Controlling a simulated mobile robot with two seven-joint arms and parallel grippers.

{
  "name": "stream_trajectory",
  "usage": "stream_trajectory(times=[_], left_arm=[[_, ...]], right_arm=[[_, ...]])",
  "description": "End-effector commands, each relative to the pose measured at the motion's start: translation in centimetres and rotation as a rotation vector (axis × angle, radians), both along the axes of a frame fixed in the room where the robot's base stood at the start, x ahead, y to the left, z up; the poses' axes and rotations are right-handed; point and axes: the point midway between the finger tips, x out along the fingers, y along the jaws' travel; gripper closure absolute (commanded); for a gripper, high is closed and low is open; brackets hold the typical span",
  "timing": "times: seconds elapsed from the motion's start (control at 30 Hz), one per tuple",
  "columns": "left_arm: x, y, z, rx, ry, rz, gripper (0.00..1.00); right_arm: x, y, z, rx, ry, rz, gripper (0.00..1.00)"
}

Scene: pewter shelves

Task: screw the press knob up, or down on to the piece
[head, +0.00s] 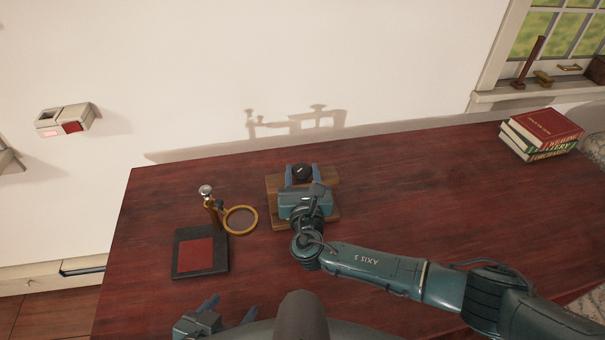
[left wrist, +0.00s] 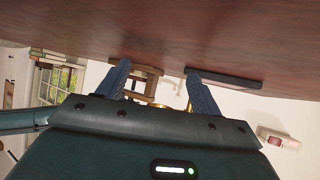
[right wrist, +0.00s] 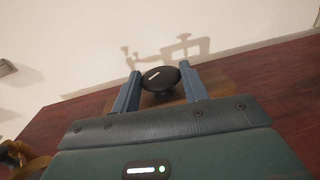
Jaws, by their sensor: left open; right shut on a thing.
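The press (head: 275,186) is a wooden block-like frame on the dark red table, with a black round knob (head: 302,172) on top. The knob bears a pale line mark, clear in the right wrist view (right wrist: 160,77). My right gripper (head: 302,174) has its two fingers on either side of the knob and is shut on it; its body hides much of the press. I cannot see whether a piece lies under the knob. My left gripper (head: 230,305) is open and empty, low over the table's near edge. The press also shows upside down in the left wrist view (left wrist: 146,74).
A stand with a brass-ringed lens (head: 241,220) and a black base with a red pad (head: 200,254) stands left of the press. Several stacked books (head: 541,134) lie at the far right. The wall is behind; the table between press and books is clear.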

Motion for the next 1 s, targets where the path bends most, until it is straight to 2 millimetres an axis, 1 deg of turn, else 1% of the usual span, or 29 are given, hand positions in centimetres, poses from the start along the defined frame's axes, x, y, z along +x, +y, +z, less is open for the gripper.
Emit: stream_trajectory(times=[0.17,0.43,0.53,0.67,0.93,0.97,1.0], left_arm=[[0.0,0.0,-0.2,-0.001,-0.001,0.001,0.34],[0.2,-0.4,-1.0,-0.01,-0.016,-0.007,0.34],[0.3,-0.7,-0.7,-0.017,-0.031,-0.013,0.34],[0.4,-1.1,-0.2,-0.023,-0.043,-0.023,0.34],[0.1,-1.1,-0.3,-0.017,-0.039,-0.032,0.34],[0.1,-1.0,-0.3,-0.017,-0.039,-0.032,0.34],[0.1,-1.0,-0.3,-0.016,-0.038,-0.033,0.34]], right_arm=[[0.0,0.3,-0.1,0.004,-0.002,-0.044,0.79],[0.1,0.7,-0.3,0.005,-0.001,-0.304,0.79],[0.2,0.7,-0.2,0.003,-0.003,-0.37,0.79],[0.1,0.7,0.0,0.001,-0.002,-0.407,0.79],[0.1,0.6,0.1,0.0,-0.002,-0.408,0.79],[0.1,0.6,0.1,0.0,-0.002,-0.408,0.55],[0.1,0.6,0.1,0.0,-0.002,-0.407,0.51]])
